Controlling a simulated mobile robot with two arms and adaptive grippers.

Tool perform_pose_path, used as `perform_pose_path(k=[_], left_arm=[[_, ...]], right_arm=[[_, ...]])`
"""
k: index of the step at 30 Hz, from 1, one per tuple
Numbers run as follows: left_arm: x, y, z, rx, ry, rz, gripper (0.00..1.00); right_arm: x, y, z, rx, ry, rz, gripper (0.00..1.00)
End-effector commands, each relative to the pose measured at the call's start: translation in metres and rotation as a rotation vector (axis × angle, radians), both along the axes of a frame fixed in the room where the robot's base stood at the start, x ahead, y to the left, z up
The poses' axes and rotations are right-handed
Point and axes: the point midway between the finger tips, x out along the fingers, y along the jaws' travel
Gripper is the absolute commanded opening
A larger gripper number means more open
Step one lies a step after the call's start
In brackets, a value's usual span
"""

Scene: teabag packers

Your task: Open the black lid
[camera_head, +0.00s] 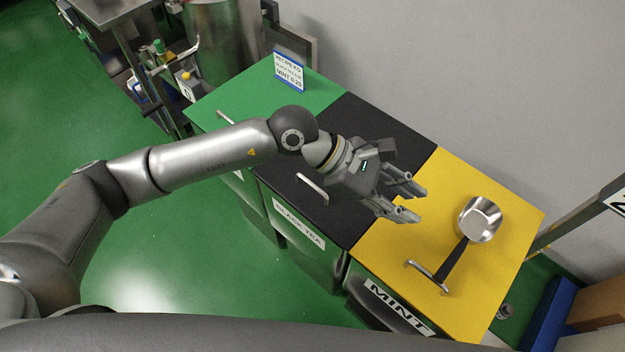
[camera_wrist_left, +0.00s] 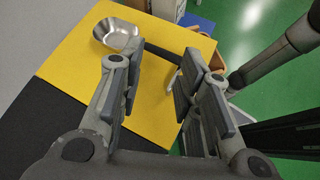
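The black lid (camera_head: 352,128) lies flat and shut on the middle bin, between the green lid and the yellow lid. Its silver bar handle (camera_head: 312,188) is near the front edge, above the label "BLACK TEA" (camera_head: 299,224). My left arm reaches across the black lid and hides part of it. My left gripper (camera_head: 412,202) is open and empty, above the left part of the yellow lid, right of the black handle and apart from it. In the left wrist view the fingers (camera_wrist_left: 160,88) are spread, and the black lid (camera_wrist_left: 40,138) shows at lower left. My right gripper is not in view.
The yellow lid (camera_head: 400,235) carries a metal scoop (camera_head: 480,220) with a black handle lying near its own bar handle (camera_head: 427,277). The green lid (camera_head: 240,107) holds a recipe sign (camera_head: 288,71). A grey wall stands behind the bins. Green floor is open in front.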

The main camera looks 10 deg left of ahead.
Motion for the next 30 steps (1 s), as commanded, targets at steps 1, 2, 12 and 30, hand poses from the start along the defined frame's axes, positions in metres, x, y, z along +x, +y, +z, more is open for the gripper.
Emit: perform_pose_path(k=[1, 2, 12, 30], left_arm=[[0.017, 0.022, -0.021, 0.137, -0.096, -0.032, 0.32], [0.026, 0.036, -0.033, 0.219, -0.146, -0.052, 0.32], [0.109, 0.169, -0.073, 0.825, -0.432, -0.145, 0.32], [0.127, 0.170, -0.154, 0.868, -0.442, -0.150, 0.32]], right_arm=[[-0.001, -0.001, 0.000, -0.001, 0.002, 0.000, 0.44], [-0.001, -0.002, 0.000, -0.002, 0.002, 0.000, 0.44], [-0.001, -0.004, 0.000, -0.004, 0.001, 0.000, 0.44], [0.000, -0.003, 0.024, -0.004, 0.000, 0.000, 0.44]])
